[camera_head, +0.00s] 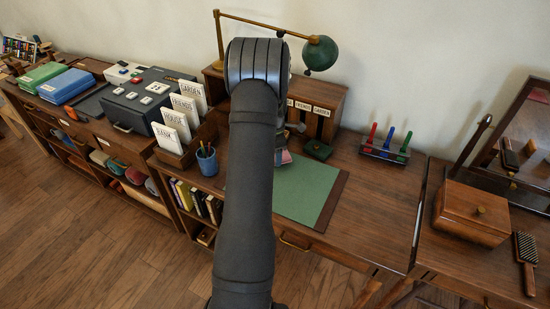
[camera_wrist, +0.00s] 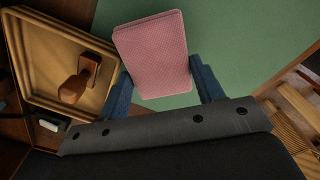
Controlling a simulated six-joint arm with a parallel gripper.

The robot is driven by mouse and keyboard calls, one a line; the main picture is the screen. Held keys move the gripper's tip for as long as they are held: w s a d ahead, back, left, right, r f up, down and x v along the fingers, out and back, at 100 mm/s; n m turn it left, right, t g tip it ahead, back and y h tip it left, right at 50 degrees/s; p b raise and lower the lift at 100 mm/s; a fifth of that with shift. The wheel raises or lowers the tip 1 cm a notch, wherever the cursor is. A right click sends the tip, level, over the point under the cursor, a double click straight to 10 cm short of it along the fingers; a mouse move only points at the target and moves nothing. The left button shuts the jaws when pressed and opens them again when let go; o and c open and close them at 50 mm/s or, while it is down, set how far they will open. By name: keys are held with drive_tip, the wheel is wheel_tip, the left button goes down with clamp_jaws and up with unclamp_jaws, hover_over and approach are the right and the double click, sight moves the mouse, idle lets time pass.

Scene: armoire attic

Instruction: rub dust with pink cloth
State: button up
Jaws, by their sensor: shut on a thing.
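The pink cloth (camera_wrist: 152,48) shows in the wrist view as a folded, block-like pad. My gripper (camera_wrist: 160,75) has its two blue fingers on either side of the cloth and is shut on it. The cloth is over the green desk mat (camera_wrist: 232,40); I cannot tell whether it touches it. In the head view my arm hides most of the gripper, and only a small pink edge of the cloth (camera_head: 286,157) shows above the mat (camera_head: 312,193). I cannot make out any dust in either view.
A wooden tray (camera_wrist: 38,88) with a wooden stamp (camera_wrist: 80,78) lies left of the cloth in the wrist view. A pen cup (camera_head: 207,160), a green lamp (camera_head: 320,53) and a rack of coloured pens (camera_head: 385,149) stand around the desk. The mat's right part is clear.

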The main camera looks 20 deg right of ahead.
drive_tip(key=shift+r, duration=1.3)
drive_tip(key=shift+r, duration=1.5)
drive_tip(key=shift+s, duration=0.1)
